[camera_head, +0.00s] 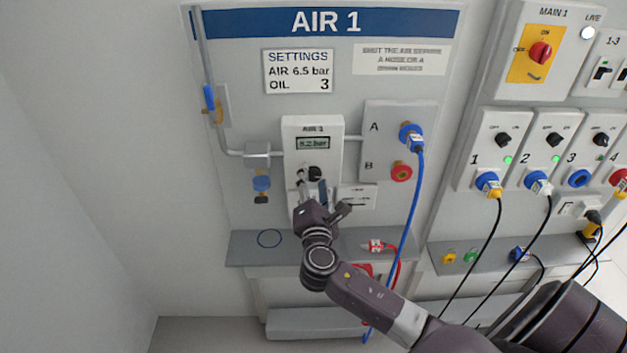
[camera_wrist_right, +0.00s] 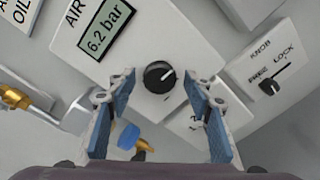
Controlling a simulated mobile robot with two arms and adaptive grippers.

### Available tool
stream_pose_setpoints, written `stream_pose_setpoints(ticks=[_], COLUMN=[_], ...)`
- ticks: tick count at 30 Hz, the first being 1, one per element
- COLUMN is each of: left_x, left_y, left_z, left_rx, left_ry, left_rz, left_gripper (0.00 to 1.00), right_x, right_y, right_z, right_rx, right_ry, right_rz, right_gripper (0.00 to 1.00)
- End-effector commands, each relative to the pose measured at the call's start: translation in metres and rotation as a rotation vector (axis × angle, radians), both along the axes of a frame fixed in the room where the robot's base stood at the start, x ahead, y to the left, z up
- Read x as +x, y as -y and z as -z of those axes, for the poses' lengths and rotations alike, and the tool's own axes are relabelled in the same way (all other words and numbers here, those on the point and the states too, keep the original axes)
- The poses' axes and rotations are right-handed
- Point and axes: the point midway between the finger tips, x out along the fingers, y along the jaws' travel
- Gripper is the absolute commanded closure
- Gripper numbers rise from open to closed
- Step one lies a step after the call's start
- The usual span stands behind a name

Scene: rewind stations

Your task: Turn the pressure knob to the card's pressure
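The settings card (camera_head: 298,71) on the AIR 1 panel reads AIR 6.5 bar and OIL 3. The regulator's display (camera_head: 313,143) reads 6.2 bar, clearly so in the wrist view (camera_wrist_right: 107,30). The black pressure knob (camera_wrist_right: 159,77) sits below the display, with a white pointer mark toward the upper right of the wrist view. In the head view the knob (camera_head: 315,173) is partly covered by my gripper. My right gripper (camera_wrist_right: 161,88) is open, one blue-padded finger on each side of the knob with visible gaps. My left gripper is not in view.
A KNOB FREE/LOCK slider (camera_wrist_right: 268,87) is right of the knob; its handle seems nearer FREE. A blue air hose (camera_head: 413,220) hangs from outlet A. A grey shelf (camera_head: 245,252) lies below. Switches and plugged cables fill the right cabinet.

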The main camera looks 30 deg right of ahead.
Motion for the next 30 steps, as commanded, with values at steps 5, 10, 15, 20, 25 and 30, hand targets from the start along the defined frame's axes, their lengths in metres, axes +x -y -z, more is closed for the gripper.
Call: stream_pose_setpoints(ticks=[5,10,15,20,25,30], left_x=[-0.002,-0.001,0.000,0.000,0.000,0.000], left_y=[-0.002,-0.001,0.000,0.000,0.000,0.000], left_z=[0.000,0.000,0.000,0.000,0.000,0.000], left_rx=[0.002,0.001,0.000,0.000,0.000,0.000], left_ry=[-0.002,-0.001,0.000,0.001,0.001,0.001], left_rz=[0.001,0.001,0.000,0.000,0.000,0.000], left_gripper=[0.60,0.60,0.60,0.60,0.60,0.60], right_x=[-0.001,-0.017,-0.048,-0.076,-0.095,-0.102], right_y=[-0.001,-0.011,-0.030,-0.047,-0.059,-0.063], right_z=[0.000,0.002,0.002,0.002,0.001,0.000], right_rx=[0.000,0.001,0.004,0.003,0.001,0.001], right_ry=[-0.001,-0.002,-0.002,-0.003,-0.002,0.001], right_rz=[-0.001,-0.003,-0.003,-0.002,-0.001,0.000], right_gripper=[0.53,0.53,0.53,0.53,0.53,0.53])
